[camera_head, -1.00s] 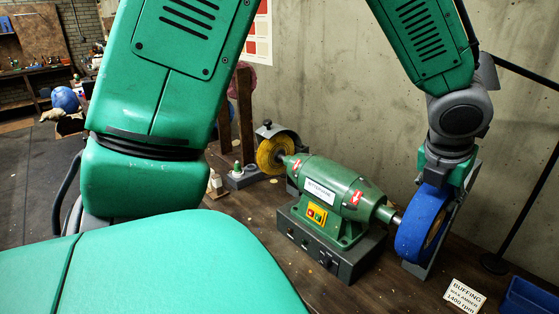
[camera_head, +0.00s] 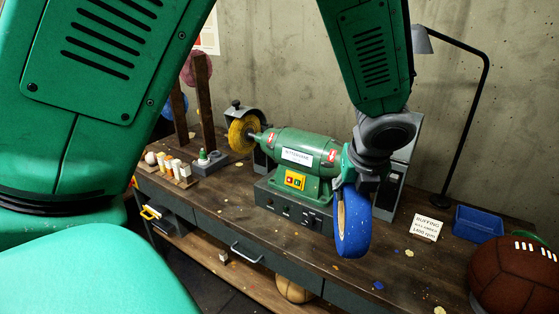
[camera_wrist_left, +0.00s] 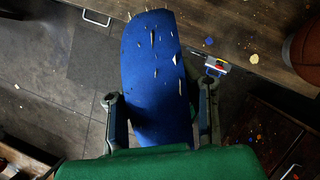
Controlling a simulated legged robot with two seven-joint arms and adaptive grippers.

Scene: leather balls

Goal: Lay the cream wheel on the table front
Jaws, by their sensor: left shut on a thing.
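My left gripper (camera_head: 366,182) is shut on a thick wheel (camera_head: 354,225) with a blue rim and a tan side face; it hangs below the fingers. In the left wrist view the blue rim (camera_wrist_left: 155,65) fills the space between the fingers of my left gripper (camera_wrist_left: 160,98), flecked with pale marks. No plainly cream wheel shows. The wheel is in front of the right end of the green buffing machine (camera_head: 300,160), apart from its spindle as far as I can see. The wooden table (camera_head: 225,205) runs below. My right gripper is out of view.
A yellow wheel (camera_head: 240,135) sits on the machine's left end. A brown laced ball (camera_head: 515,280), blue tray (camera_head: 478,223), sign card (camera_head: 426,227) and lamp (camera_head: 470,120) stand at right. A tan ball (camera_head: 293,288) is below. The front edge left of centre is mostly clear.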

